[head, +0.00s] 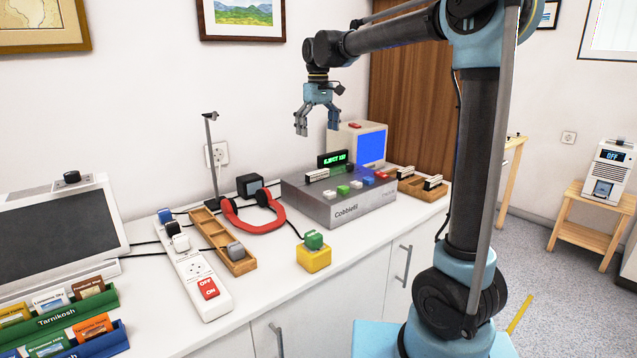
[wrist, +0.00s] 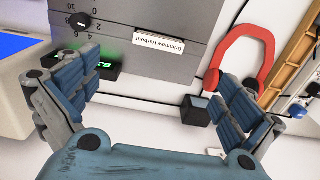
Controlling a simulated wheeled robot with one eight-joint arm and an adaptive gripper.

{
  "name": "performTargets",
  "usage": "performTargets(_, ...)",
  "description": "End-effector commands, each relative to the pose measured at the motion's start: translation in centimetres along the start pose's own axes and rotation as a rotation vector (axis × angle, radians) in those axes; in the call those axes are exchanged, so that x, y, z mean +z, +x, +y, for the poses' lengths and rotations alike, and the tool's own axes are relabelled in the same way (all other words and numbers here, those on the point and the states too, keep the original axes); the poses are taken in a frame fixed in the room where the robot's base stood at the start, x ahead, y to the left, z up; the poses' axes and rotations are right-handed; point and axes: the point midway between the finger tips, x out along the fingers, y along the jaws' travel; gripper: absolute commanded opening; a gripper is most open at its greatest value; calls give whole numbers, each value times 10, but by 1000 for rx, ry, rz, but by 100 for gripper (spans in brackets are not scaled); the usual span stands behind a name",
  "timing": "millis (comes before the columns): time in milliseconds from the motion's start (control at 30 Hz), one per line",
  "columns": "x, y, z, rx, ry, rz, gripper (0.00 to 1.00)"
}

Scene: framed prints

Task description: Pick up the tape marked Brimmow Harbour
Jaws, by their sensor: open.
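The tape marked Brimmow Harbour (wrist: 160,45) shows a white label in the wrist view, on or in the top of the grey Cobblefil machine (wrist: 190,20). In the head view, a matching white-edged tape (head: 317,175) sits at the left of the machine (head: 347,210), left of its green-lit display (head: 333,158). My gripper (head: 317,128) is open and empty, above the machine and apart from the tape. In the wrist view, the fingers of my gripper (wrist: 155,88) are spread wide, with the tape beyond them. How deep the tape sits is unclear.
Red headphones (head: 258,218) and a small black box (head: 249,185) lie left of the machine. A blue-screen monitor (head: 361,146) stands behind it. A wooden rack (head: 415,190) with more tapes is at the right. A thin lamp post (head: 212,150) rises at the left. Space above the machine is clear.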

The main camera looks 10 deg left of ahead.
Motion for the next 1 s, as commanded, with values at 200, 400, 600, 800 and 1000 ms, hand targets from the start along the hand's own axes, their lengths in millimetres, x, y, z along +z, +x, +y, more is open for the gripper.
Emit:
performTargets(200,0,40,0,0,0,0,100)
performTargets(400,0,74,0,0,0,0,100)
performTargets(600,0,95,0,0,0,0,100)
performTargets(800,-2,107,0,0,-1,0,100)
performTargets(1000,-5,134,2,0,-1,0,100)
